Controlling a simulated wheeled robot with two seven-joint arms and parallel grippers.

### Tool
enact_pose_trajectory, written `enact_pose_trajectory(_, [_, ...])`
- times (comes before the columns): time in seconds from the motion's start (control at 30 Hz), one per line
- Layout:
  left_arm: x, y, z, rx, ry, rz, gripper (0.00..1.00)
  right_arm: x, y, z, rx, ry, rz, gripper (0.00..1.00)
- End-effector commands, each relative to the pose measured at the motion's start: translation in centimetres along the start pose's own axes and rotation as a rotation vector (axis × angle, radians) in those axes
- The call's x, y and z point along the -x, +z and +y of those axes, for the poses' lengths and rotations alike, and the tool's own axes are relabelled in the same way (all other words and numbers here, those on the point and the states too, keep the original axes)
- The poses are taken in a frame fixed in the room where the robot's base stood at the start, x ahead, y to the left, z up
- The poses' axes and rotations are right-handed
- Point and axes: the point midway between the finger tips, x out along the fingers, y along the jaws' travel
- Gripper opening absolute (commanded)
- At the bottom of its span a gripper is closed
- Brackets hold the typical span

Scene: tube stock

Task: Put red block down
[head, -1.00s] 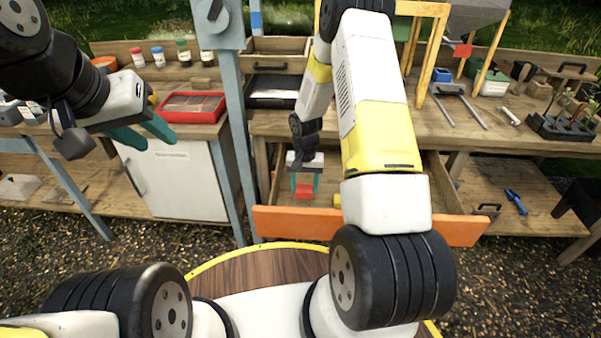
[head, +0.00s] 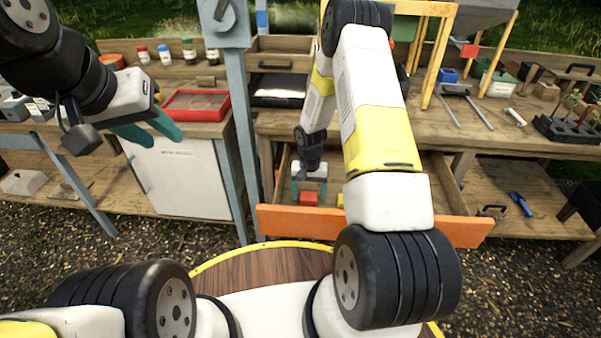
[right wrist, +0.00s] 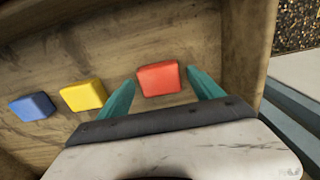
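The red block (head: 308,199) lies in the open drawer with the orange front (head: 270,222). It also shows in the right wrist view (right wrist: 159,79), on the wooden drawer floor. My right gripper (head: 309,190) is open just above it. In the right wrist view its teal fingers (right wrist: 162,88) stand apart on either side of the block, with gaps between. A yellow block (right wrist: 83,95) and a blue block (right wrist: 32,107) lie in a row beside the red one. My left gripper (head: 148,131) is open and empty, in front of the white cabinet.
The drawer's side wall (right wrist: 237,45) rises close to my right gripper. A red tray (head: 196,104) sits on the left bench. A grey-blue post (head: 237,120) stands between the left cabinet and the drawer. A blue tool (head: 520,204) lies on the lower right shelf.

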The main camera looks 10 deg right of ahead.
Motion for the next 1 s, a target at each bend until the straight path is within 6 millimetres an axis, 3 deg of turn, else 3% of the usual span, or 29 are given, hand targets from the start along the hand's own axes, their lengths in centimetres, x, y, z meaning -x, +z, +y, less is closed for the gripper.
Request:
enact_pose_trajectory(0.27, [0.0, 0.0, 0.0, 0.0, 0.0, 0.0, 0.36, 1.1, -0.1, 0.0, 0.0, -0.001, 0.003, 0.76])
enact_pose_trajectory(0.7, [0.0, 0.0, 0.0, 0.0, 0.0, 0.0, 0.36, 9.9, -0.1, 0.0, -0.001, -0.001, 0.003, 0.76])
enact_pose_trajectory(1.0, [0.0, 0.0, 0.0, 0.0, 0.0, 0.0, 0.36, 13.7, 0.0, 0.0, 0.004, -0.006, 0.014, 0.76])
